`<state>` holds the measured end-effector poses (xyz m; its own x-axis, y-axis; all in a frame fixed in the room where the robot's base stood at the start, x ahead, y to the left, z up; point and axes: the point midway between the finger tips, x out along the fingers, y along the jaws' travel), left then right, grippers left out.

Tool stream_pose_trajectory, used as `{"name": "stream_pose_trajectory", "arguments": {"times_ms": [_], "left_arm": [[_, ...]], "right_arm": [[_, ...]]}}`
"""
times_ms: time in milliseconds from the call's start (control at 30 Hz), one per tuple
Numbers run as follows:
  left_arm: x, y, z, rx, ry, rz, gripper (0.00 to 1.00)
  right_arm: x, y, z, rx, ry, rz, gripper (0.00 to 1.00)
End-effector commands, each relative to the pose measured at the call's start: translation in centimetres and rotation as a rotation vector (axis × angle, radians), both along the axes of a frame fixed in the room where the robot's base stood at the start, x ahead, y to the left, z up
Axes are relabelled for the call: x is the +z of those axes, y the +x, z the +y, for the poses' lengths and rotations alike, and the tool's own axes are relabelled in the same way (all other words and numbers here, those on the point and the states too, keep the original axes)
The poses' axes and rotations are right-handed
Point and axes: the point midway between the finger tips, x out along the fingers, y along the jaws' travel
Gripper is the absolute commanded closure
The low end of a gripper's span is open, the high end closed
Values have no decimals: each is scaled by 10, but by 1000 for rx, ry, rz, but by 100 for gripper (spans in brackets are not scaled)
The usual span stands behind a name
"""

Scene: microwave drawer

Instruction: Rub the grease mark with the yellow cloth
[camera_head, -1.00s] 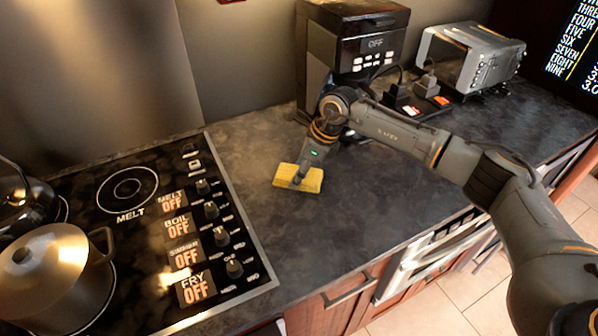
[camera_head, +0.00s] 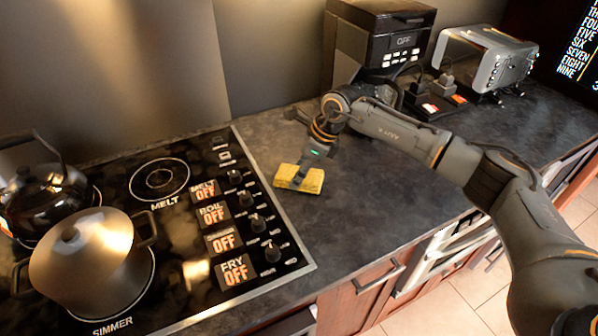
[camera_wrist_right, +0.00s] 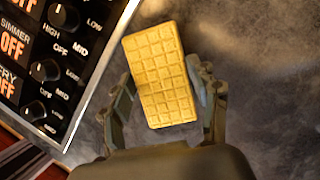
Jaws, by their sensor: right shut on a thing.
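The yellow cloth (camera_head: 299,179) is a thick quilted pad over the dark countertop, just right of the cooktop. My right gripper (camera_head: 300,174) is shut on it from above; the wrist view shows a finger at each side of the cloth (camera_wrist_right: 160,75). Whether the cloth touches the counter is hard to tell. I cannot pick out the grease mark for certain; the wrist view shows mottled, brownish patches on the counter right of the cloth. My left gripper is not in view.
The cooktop (camera_head: 165,215) with knobs, a lidded pot (camera_head: 85,262) and a kettle (camera_head: 45,195) is on the left. A coffee machine (camera_head: 385,42), plugged-in sockets (camera_head: 438,100) and a toaster oven (camera_head: 485,60) stand behind. The counter right of the cloth is clear.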

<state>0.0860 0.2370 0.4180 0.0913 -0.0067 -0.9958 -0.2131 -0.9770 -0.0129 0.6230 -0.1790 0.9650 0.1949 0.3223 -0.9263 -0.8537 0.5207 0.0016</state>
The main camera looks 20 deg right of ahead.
Motion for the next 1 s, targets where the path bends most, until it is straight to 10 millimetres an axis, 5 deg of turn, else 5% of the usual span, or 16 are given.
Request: {"name": "stream_pose_trajectory", "arguments": {"times_ms": [33,600,1000], "left_arm": [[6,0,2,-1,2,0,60],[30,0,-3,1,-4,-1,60],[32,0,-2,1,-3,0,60]], "right_arm": [[21,2,-2,-1,1,-9,65],[69,3,-12,-6,1,-6,65],[77,3,-13,-7,1,-5,65]]}}
